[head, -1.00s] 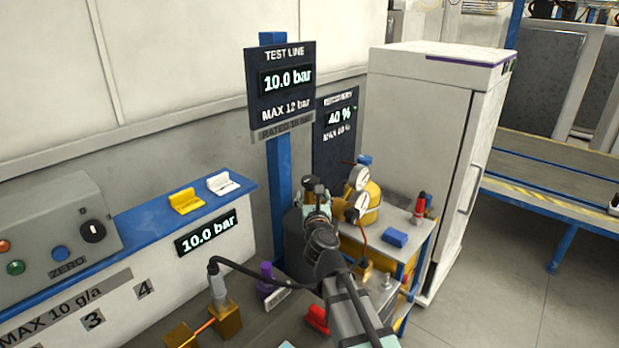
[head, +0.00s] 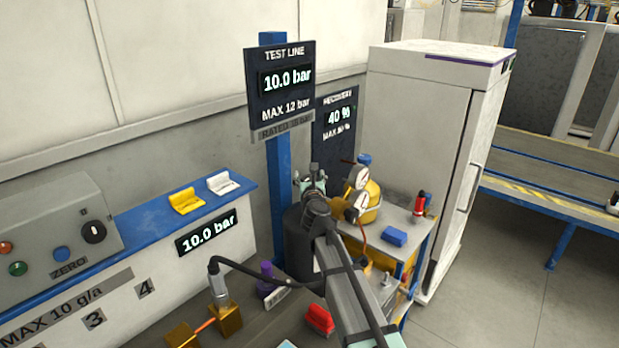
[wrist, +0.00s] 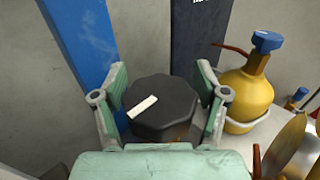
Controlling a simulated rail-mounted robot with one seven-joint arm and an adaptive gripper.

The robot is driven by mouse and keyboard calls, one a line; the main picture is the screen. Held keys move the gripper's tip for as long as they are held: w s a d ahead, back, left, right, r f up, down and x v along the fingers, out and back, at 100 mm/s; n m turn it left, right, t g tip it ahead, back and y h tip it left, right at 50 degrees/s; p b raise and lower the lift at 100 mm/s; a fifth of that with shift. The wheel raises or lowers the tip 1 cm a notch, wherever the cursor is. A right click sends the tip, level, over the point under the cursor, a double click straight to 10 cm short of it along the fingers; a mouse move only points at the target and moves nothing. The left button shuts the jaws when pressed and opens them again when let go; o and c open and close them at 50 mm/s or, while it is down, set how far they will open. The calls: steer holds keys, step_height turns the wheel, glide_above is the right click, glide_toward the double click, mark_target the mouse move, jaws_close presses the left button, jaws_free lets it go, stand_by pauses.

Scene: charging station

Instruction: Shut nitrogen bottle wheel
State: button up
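The nitrogen bottle wheel (wrist: 163,107) is a black, lobed handwheel with a white mark on top. In the wrist view it lies between the two green fingers of my gripper (wrist: 163,85). The fingers are spread on either side of it; a small gap shows at the left, and contact at the right is unclear. In the head view, my gripper (head: 311,180) is above the dark grey bottle (head: 299,246), and my arm hides the wheel and part of the bottle.
A yellow bottle with a blue cap (wrist: 247,92) and round gauges (head: 358,178) stand close to the right. A blue post (wrist: 85,45) rises close behind at the left. The test line display (head: 281,88) reads 10.0 bar; the recovery display (head: 337,122) reads 40 %.

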steer(key=c, duration=0.9)
steer(key=shift+f+m+h+b, duration=0.15)
steer(key=shift+m+h+b, duration=0.15)
steer(key=shift+h+b, duration=0.3)
steer(key=shift+d+f+m+h+b, duration=0.1)
steer(key=shift+m+h+b, duration=0.5)
steer(key=shift+h+b, duration=0.35)
steer(key=m+h+b, duration=0.2)
steer(key=h, duration=0.1)
steer(key=m+h+b, duration=0.1)
steer(key=b, duration=0.1)
steer(key=shift+w+d+h, duration=0.1)
steer(key=shift+d+h, duration=0.2)
steer(key=shift+h, duration=0.05)
steer(key=m+g+h+b, duration=0.1)
steer(key=h, duration=0.1)
steer(key=m+g+h+b, duration=0.2)
steer(key=m+h, duration=0.1)
steer(key=shift+s+d+h, duration=0.2)
steer(key=shift+d+h, duration=0.1)
steer(key=shift+d, duration=0.1)
steer(key=shift+s+d+r+m+g+h+b, duration=0.1)
steer(key=shift+s+d+m+g+h+b, duration=0.05)
steer(key=shift+m+g+h+b, duration=0.35)
steer(key=shift+s+d+r+m+g+h+b, duration=0.1)
steer(key=shift+m+g+h+b, duration=0.3)
steer(key=shift+h, duration=0.1)
